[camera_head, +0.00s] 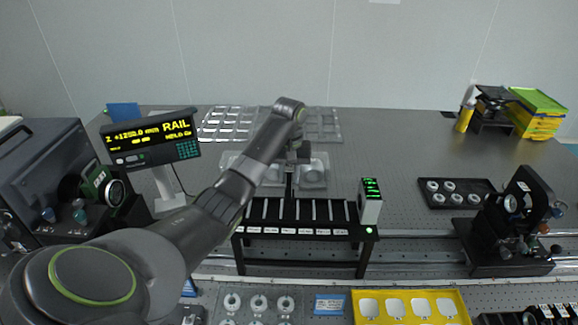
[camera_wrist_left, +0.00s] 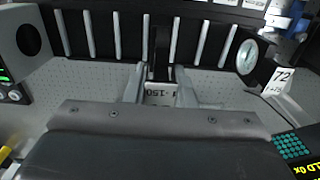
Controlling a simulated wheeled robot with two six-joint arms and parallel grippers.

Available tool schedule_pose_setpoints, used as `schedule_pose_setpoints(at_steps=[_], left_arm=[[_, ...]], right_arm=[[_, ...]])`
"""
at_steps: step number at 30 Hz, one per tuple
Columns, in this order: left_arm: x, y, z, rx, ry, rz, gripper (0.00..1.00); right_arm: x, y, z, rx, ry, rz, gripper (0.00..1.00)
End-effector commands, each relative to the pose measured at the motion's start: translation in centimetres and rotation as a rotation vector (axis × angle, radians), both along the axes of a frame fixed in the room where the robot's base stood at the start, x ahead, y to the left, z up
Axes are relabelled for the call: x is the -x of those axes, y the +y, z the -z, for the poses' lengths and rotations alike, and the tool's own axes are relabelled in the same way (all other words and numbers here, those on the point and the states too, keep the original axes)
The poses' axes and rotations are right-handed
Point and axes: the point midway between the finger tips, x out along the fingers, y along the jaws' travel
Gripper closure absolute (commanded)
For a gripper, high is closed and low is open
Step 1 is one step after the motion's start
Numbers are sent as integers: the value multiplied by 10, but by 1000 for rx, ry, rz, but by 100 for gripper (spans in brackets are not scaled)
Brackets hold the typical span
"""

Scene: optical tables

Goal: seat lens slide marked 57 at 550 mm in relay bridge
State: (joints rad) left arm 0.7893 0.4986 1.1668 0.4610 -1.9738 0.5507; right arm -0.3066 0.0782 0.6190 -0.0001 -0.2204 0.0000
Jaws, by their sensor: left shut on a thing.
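The relay bridge (camera_head: 300,230) is a black rack with several slots and white labels along its front; its bars also show in the wrist view (camera_wrist_left: 95,35). A thin dark part of the slide (camera_head: 289,187) reaches down to the rack. I cannot tell whether it is seated. My right gripper is not in view.
A slide tagged 72 (camera_wrist_left: 280,82) with a round lens stands at one end of the bridge. A box with green readouts (camera_head: 370,200) stands at its right end. The RAIL display (camera_head: 150,138) is left. A black lens tray (camera_head: 457,193) and optic mount (camera_head: 510,225) are right.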

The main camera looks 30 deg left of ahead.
Motion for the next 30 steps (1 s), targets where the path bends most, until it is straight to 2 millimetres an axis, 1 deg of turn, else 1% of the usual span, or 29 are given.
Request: schedule_pose_setpoints(at_steps=[9, 15, 21, 30], left_arm=[[1, 2, 26, 0, 0, 0, 100], [2, 4, 39, 0, 0, 0, 100], [2, 5, 46, -1, -1, 0, 100], [2, 5, 47, 0, -1, 0, 100]], right_arm=[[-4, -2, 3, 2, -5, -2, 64], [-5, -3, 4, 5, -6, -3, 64], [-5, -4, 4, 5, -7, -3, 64], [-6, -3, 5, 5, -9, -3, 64]])
